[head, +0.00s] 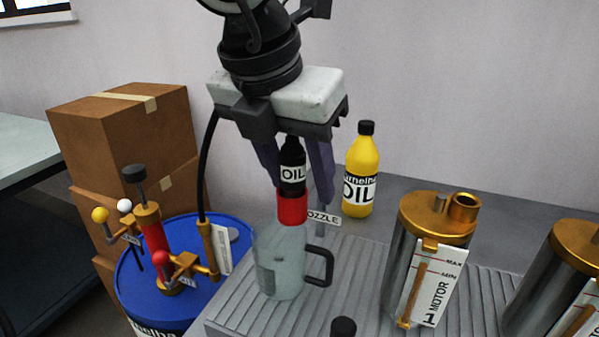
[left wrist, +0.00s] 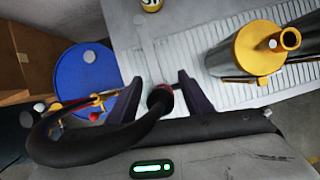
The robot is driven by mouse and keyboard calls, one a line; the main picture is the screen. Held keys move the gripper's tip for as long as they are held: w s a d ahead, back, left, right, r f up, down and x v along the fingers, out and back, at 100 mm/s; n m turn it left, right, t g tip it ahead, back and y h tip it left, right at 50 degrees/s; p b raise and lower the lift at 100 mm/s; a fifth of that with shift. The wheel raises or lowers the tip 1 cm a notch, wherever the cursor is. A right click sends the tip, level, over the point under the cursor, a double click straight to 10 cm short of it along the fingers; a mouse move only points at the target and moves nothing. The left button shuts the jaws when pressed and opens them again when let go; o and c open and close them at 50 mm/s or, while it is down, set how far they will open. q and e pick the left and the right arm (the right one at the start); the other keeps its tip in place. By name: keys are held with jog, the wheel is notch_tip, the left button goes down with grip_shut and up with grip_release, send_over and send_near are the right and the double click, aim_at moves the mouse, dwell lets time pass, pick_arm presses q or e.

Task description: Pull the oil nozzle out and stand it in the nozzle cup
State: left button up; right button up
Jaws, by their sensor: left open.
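The oil nozzle (head: 292,178) is upright, with a black body marked OIL and a red lower part. Its red end is at the mouth of the clear nozzle cup (head: 280,268); how far it reaches inside is hard to tell. The cup has a dark handle at its right and a tag partly reading NOZZLE. My left gripper (head: 300,190) is above the cup, open, with its fingers apart on either side of the nozzle. In the left wrist view the nozzle (left wrist: 160,97) shows between the spread fingers, a black hose running from it. My right gripper is not in view.
A blue drum (head: 200,245) with a red and brass pump (head: 157,235) stands at left, before stacked boxes (head: 130,130). A yellow oil bottle (head: 361,168) is behind the cup. Metal motor canisters (head: 425,225) stand at right on the ribbed bench (head: 345,285).

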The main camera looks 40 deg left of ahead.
pick_arm(q)
jog(key=p+v, duration=0.2)
jog(key=v, duration=0.8)
jog(key=shift+s+r, duration=0.15)
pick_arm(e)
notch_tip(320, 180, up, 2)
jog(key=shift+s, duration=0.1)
